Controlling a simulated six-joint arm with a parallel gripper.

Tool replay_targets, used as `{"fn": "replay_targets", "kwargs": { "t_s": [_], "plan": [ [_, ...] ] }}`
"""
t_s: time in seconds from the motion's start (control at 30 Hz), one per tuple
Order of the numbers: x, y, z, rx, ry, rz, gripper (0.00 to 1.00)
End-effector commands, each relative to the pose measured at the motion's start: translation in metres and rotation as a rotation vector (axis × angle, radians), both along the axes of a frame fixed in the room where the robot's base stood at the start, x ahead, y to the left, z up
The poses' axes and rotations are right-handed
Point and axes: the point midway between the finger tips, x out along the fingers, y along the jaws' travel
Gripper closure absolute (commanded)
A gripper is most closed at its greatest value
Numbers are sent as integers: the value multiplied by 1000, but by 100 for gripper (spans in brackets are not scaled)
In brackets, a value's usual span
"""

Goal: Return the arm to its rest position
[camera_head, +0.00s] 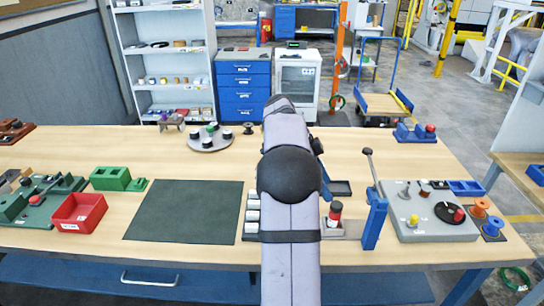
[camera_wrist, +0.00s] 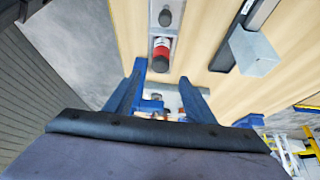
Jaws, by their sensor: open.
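My gripper (camera_wrist: 163,80) shows in the wrist view with its two blue fingers spread apart and nothing held between them. A red cylinder with a pale end (camera_wrist: 161,58) stands beyond the fingertips, in a grey holder. In the head view my arm (camera_head: 290,215) reaches forward over the middle of the wooden table (camera_head: 205,165), and hides most of my gripper. A red and black cylinder (camera_head: 335,210) stands just right of my arm in the head view. I cannot tell the gripper's height above the table.
A dark green mat (camera_head: 185,212) lies bare left of my arm. A red bin (camera_head: 79,212) and a green block (camera_head: 110,178) are farther left. A round grey tray with spools (camera_head: 210,138) is at the back. A blue lever post (camera_head: 375,220) and a grey board (camera_head: 425,215) stand right.

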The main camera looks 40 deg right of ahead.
Motion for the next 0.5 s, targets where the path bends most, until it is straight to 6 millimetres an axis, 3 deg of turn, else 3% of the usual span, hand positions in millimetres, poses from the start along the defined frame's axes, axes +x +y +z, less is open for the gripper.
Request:
{"fn": "replay_targets", "kwargs": {
  "t_s": [0.13, 0.27, 0.37, 0.5],
  "plan": [
    [4, 6, -1, 13, 2, 29, 50],
    [18, 30, -8, 71, 13, 167, 50],
    [34, 65, -17, 149, 29, 359, 50],
    [53, 136, -36, 281, 61, 722, 50]
  ]
}}
